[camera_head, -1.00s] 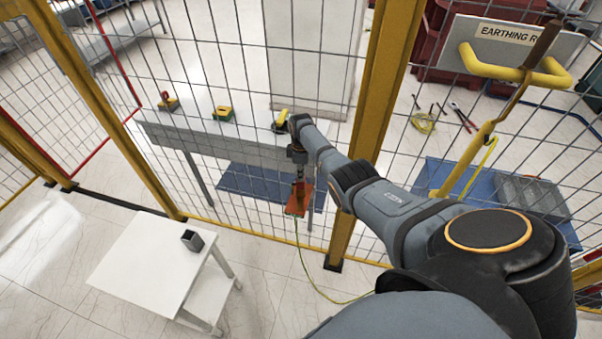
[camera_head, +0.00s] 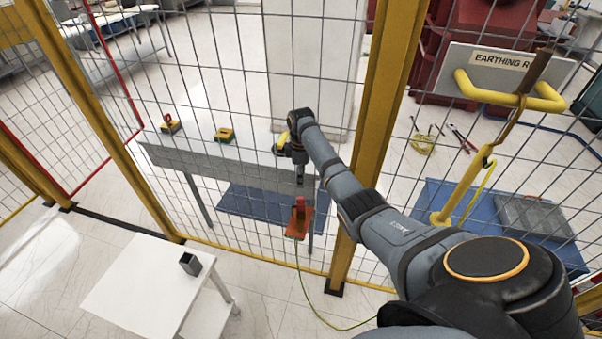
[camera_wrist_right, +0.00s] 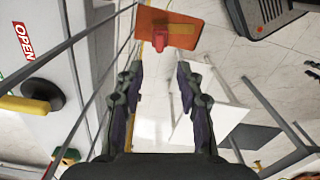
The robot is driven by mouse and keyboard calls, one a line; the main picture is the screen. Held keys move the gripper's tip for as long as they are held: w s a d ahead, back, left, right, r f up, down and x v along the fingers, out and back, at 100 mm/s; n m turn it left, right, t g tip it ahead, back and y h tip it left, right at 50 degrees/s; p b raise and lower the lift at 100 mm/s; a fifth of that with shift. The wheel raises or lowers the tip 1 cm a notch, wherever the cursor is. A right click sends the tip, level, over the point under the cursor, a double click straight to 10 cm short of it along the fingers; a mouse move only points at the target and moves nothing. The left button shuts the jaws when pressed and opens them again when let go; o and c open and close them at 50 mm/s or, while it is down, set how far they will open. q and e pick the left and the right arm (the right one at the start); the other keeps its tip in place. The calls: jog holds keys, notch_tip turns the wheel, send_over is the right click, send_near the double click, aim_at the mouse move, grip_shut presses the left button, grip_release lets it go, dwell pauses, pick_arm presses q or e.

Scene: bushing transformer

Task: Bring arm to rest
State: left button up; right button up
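My right arm (camera_head: 385,225) reaches from the lower right to the wire mesh fence. My right gripper (camera_head: 300,186) points down just above an orange plate with a red handle (camera_head: 298,219). In the right wrist view, the gripper's fingers (camera_wrist_right: 160,68) are apart with nothing between them. The orange plate (camera_wrist_right: 185,31) and its red handle lie beyond the fingertips, with a gap. A thin green-yellow cable hangs below the plate to the floor. My left gripper is not in view.
Yellow fence posts (camera_head: 378,110) stand beside my right arm. A white table (camera_head: 145,285) with a small dark cup (camera_head: 190,264) is at lower left. A yellow earthing rod (camera_head: 462,185) hangs on a hook at right. A grey bench (camera_head: 215,160) stands behind the mesh.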

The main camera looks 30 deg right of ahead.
jog(key=shift+r, duration=1)
